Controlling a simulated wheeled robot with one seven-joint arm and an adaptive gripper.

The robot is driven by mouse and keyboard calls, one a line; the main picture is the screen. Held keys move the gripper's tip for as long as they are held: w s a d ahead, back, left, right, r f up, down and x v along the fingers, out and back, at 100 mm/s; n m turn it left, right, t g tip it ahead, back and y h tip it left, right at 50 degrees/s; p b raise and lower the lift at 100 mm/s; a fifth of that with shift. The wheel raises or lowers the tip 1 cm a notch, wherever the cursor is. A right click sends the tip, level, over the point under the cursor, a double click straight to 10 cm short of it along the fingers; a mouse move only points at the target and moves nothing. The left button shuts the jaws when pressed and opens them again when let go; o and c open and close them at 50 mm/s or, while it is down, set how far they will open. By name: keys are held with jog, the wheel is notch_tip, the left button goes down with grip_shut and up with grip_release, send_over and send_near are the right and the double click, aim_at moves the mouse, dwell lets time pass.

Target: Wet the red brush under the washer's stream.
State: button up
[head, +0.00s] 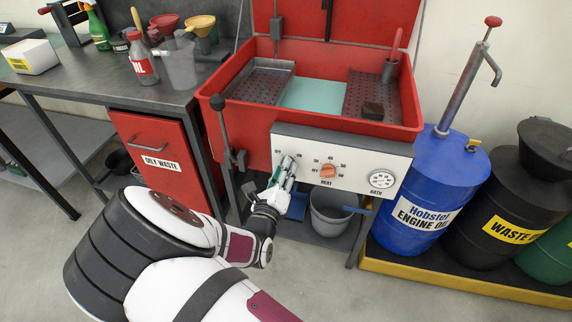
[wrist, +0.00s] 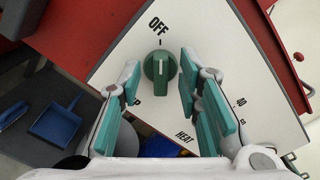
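The washer (head: 212,100) is a red tub on legs with a raised lid and a white control panel (head: 351,156) on its front. A red handle (head: 396,42), likely the red brush, stands upright in a grey cup at the tub's right; its lower end is hidden. My gripper (head: 283,170) is at the panel's left end. In the wrist view, my gripper (wrist: 159,84) is open, its teal-padded fingers on either side of a green knob (wrist: 160,68), with gaps showing. The knob's white line points at OFF. No stream shows in the tub.
An orange-red HEAT knob (head: 328,171) and a BATH dial (head: 382,180) are right of my gripper. A black-knobbed lever (head: 222,125) stands left. A grey bucket (head: 330,214) is below. A workbench (head: 110,88) is left; a blue oil drum (head: 428,190) is right.

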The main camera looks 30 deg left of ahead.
jog(key=shift+w, duration=0.15)
jog(key=shift+c, duration=0.3)
grip_shut()
jog(key=shift+m, duration=1.6)
jog(key=shift+o, duration=0.3)
grip_release()
jog(key=v, duration=0.7)
jog(key=shift+s, duration=0.25)
jog(key=shift+d, duration=0.1)
